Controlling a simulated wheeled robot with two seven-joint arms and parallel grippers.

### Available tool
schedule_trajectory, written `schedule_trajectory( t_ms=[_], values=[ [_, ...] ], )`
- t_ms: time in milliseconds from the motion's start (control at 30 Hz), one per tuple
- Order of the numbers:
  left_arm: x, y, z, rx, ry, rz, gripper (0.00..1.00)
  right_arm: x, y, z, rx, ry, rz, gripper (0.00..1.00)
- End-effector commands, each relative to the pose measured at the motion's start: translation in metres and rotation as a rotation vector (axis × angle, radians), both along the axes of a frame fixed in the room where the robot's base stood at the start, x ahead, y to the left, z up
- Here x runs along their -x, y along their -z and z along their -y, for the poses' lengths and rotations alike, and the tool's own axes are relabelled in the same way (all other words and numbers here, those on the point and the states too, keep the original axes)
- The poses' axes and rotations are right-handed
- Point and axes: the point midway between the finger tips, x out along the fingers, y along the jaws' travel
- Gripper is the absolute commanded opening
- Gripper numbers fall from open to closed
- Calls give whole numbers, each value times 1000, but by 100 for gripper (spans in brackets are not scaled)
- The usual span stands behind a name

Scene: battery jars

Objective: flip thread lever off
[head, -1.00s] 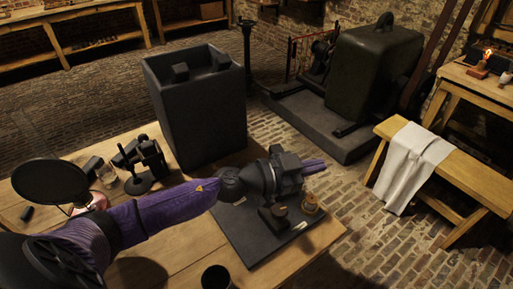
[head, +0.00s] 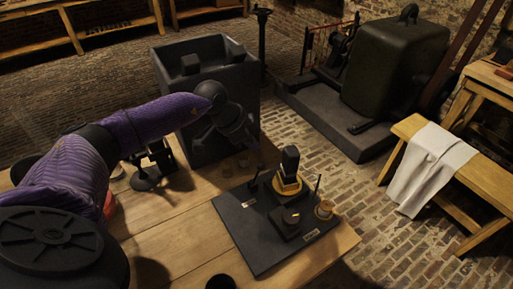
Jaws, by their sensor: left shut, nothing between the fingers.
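A dark board (head: 240,235) lies on the wooden table. On it stand a black upright block on a yellow base (head: 288,178), a low dark block with a round top piece (head: 288,219), a small brass cup (head: 324,209) and thin dark upright rods (head: 317,190). I cannot tell which part is the thread lever. My left gripper (head: 256,146) is shut and empty, reaching in from the left above the board's far left side, apart from the black block. Its fingertips are dark and hard to make out. My right gripper is not in view.
A large dark open box (head: 210,135) stands behind my left arm. A dark stand (head: 150,165) and small jars (head: 236,165) are near it. A bench with a white cloth (head: 432,165) is at right. The table's front left of the board is mostly clear.

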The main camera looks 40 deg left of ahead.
Motion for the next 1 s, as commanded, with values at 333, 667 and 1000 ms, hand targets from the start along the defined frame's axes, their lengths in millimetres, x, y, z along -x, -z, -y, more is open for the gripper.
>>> schedule_trajectory(
  t_ms=[333, 667, 1000],
  values=[
    [-24, 58, 20, 3, 1, 0, 0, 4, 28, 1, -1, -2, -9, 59],
    [-28, 64, 22, 2, 2, 2, 0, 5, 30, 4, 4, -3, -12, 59],
    [-35, 64, 22, 27, -1, 60, 0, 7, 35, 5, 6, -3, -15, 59]
  ],
)
